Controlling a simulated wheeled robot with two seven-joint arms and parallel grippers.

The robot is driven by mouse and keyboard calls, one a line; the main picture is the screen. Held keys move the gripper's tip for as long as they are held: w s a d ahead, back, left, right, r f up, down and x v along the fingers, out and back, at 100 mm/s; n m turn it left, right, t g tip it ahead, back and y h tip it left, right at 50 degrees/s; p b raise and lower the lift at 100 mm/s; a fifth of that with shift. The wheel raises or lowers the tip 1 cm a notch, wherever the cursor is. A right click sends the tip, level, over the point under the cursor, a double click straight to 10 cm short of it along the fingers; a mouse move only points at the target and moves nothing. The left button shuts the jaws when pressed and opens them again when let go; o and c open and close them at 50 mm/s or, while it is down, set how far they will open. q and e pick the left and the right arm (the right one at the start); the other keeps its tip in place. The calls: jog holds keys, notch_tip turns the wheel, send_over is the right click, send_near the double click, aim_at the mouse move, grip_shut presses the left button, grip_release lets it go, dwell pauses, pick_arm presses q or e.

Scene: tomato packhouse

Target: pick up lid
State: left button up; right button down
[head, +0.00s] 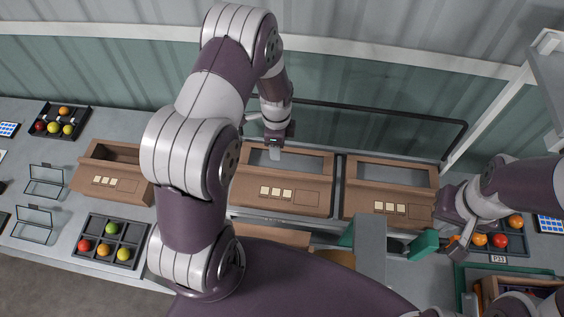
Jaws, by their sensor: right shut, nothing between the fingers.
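The lid cannot be singled out for certain. Two small clear, dark-edged pieces, an upper one (45,188) and a lower one (33,234), lie on the counter at far left. A large clear panel with a black frame (400,115) stands behind the brown boxes. My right gripper (456,241) is shut and empty at the right, beside a green block (424,245). My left gripper (275,152) hangs at the back edge of the middle box; its fingers are too small to read. My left arm hides part of the left box.
Left (90,172), middle (312,199) and right (370,205) brown boxes with pale squares stand in a row. Dark trays with coloured tomatoes stand at back left (77,112), front left (85,228) and right (518,240). Bare counter shows at left.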

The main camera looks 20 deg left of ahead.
pick_arm(q)
jog(key=b, duration=0.5)
send_over(280, 171)
jog(key=f, duration=0.4)
jog(key=s+f, duration=0.1)
jog(key=shift+f, duration=0.4)
jog(key=f+b, duration=0.1)
jog(key=f, duration=0.1)
jog(key=w+f+b, duration=0.1)
jog(key=f+b, duration=0.1)
jog(key=f, duration=0.1)
jog(key=shift+w+f, duration=0.15)
jog(key=shift+f, duration=0.2)
jog(key=shift+f+b, duration=0.2)
jog(key=shift+b, duration=0.15)
jog(key=shift+s+d+r, duration=0.2)
jog(key=shift+s+r, duration=0.1)
jog(key=shift+a, duration=0.1)
grip_shut()
pick_arm(e)
notch_tip(280, 171, down, 9)
jog(key=s, duration=0.1)
jog(key=shift+s+d, duration=0.25)
jog(key=shift+d, duration=0.15)
